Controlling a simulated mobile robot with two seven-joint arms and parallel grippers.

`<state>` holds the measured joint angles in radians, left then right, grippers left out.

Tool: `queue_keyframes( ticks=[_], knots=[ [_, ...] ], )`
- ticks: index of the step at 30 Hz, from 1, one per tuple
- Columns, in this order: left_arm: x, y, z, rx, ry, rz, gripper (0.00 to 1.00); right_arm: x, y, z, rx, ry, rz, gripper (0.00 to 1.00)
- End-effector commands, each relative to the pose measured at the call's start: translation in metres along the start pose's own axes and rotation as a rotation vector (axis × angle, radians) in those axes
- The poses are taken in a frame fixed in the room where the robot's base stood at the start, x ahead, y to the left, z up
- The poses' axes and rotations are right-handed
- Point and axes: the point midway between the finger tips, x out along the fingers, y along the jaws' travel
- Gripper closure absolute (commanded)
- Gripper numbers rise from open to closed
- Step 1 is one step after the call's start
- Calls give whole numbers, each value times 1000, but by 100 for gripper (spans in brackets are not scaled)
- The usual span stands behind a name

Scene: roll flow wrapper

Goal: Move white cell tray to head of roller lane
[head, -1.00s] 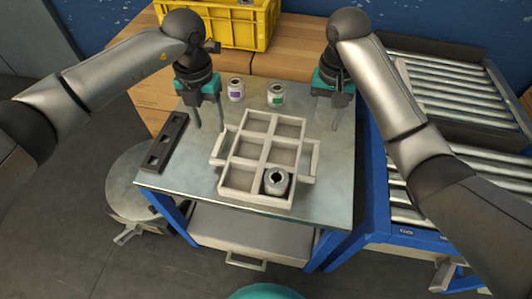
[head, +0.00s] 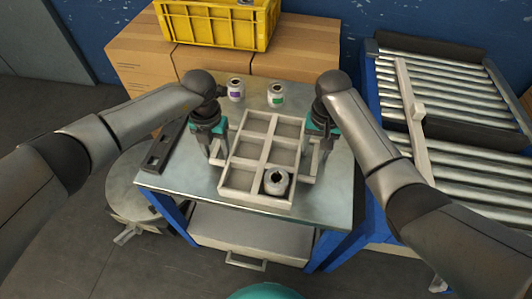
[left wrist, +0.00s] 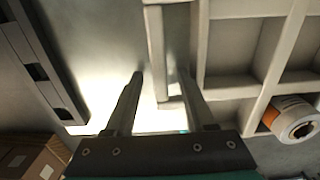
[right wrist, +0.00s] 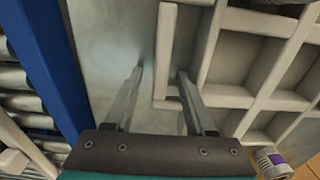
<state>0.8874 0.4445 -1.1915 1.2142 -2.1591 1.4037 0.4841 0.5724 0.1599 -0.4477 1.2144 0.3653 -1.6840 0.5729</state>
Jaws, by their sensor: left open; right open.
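The white cell tray (head: 264,137) lies on the metal table, with several square compartments and a handle on each side. The roller lane (head: 475,185) is at the right.
A black slotted rack (head: 164,146) lies at the table's left. A yellow crate (head: 215,25) sits on cardboard boxes behind.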

Motion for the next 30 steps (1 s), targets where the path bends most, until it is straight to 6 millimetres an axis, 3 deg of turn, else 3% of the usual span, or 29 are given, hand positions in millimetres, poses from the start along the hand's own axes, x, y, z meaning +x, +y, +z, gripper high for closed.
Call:
queue_keyframes(
  ticks=[6,21,30],
  knots=[
    [0,0,0,0,0,0,46,0,0,0,-1,-1,0,46],
    [0,0,0,0,0,0,100,0,0,0,0,-1,0,100],
    [0,0,0,0,0,0,100,0,0,0,0,-1,0,100]
  ],
)
